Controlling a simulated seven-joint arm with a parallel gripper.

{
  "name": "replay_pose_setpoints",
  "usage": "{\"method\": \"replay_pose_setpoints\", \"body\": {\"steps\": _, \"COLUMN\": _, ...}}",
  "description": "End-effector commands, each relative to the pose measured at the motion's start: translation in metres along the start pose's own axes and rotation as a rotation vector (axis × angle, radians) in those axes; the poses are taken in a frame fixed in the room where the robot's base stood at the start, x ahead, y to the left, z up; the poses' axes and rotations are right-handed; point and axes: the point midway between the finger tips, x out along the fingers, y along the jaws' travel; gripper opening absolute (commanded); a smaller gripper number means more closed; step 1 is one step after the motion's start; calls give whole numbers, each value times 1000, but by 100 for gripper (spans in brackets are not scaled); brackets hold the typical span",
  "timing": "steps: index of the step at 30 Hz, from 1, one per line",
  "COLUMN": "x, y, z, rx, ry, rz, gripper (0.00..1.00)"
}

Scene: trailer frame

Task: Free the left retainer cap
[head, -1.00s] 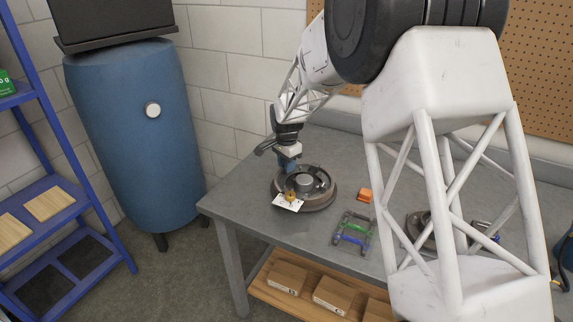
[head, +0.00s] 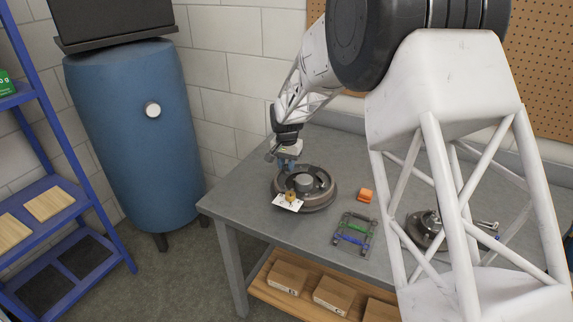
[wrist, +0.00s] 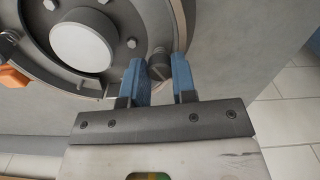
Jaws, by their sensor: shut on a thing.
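A round brake assembly (head: 318,204) lies on the grey bench, with a pale round hub (wrist: 85,48) in its middle. A small dark, slotted retainer cap (wrist: 160,64) sits near its rim in the wrist view. My gripper (wrist: 162,68) has its blue fingers on either side of this cap and is shut on it. In the head view my gripper (head: 288,166) is at the assembly's far left edge, where its fingers hide the cap. A brass-coloured piece (head: 291,195) with a white tag (head: 287,203) is at the near edge.
An orange block (head: 366,195) and a rack with green and blue parts (head: 354,229) lie right of the assembly. A second round assembly (head: 425,227) is partly behind my arm. The bench (head: 245,193) is clear to the left.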

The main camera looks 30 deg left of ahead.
Motion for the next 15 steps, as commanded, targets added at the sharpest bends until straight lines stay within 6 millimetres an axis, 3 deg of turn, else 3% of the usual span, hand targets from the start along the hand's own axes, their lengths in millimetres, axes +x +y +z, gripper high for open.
{"method": "replay_pose_setpoints", "body": {"steps": 15, "x": -1, "y": 0, "z": 0, "rx": -489, "ry": 0, "rz": 0, "gripper": 2}}
